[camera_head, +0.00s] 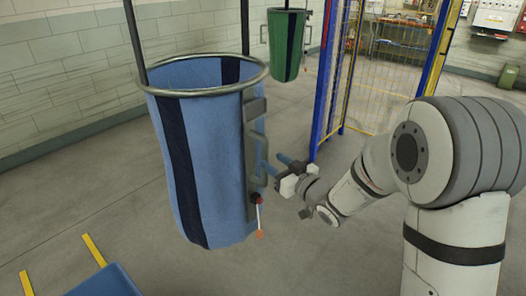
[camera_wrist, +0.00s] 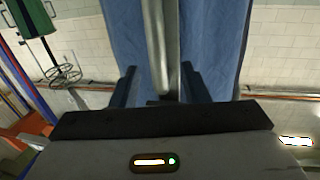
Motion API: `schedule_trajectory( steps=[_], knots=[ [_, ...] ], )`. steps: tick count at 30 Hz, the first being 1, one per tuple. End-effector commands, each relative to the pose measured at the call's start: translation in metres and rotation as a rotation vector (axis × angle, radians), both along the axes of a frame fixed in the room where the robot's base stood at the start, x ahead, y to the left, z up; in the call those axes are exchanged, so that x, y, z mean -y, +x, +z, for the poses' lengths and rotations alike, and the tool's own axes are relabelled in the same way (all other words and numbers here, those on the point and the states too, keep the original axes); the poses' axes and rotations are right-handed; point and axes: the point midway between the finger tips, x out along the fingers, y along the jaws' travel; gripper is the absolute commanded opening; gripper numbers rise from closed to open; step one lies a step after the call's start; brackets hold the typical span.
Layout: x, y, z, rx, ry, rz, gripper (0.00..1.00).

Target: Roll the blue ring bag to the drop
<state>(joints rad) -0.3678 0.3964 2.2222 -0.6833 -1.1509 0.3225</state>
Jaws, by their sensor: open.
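The blue ring bag (camera_head: 215,150) hangs from straps by a metal ring at its top, with dark blue stripes and a grey strip with handles (camera_head: 252,150) down its right side. A red knob with a short orange-tipped cord (camera_head: 259,215) sits low on that strip. My gripper (camera_head: 274,165) is open at the bag's right side, its blue fingers pointing at the handles. In the wrist view, the bag (camera_wrist: 215,40) fills the middle, and a grey upright bar (camera_wrist: 162,45) shows between my open fingers (camera_wrist: 157,85). I cannot tell whether they touch it.
A green bag (camera_head: 286,42) hangs farther back. A blue and yellow post with mesh fencing (camera_head: 375,70) stands behind my arm. A blue surface (camera_head: 105,282) and yellow floor marks (camera_head: 94,250) lie at lower left. The grey floor below the bag is clear.

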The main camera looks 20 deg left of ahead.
Motion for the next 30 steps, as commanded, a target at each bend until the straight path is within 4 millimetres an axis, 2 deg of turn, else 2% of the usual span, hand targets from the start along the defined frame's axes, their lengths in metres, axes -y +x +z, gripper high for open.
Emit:
schedule_trajectory(
  steps=[9,13,24,30],
  knots=[
    [-0.042,0.027,0.002,0.001,-0.001,0.001,0.41],
    [-0.054,0.035,0.001,0.000,-0.001,-0.001,0.41],
    [-0.059,0.039,0.000,0.002,-0.001,-0.001,0.41],
    [-0.059,0.039,0.000,0.002,-0.001,-0.001,0.25]
  ],
)
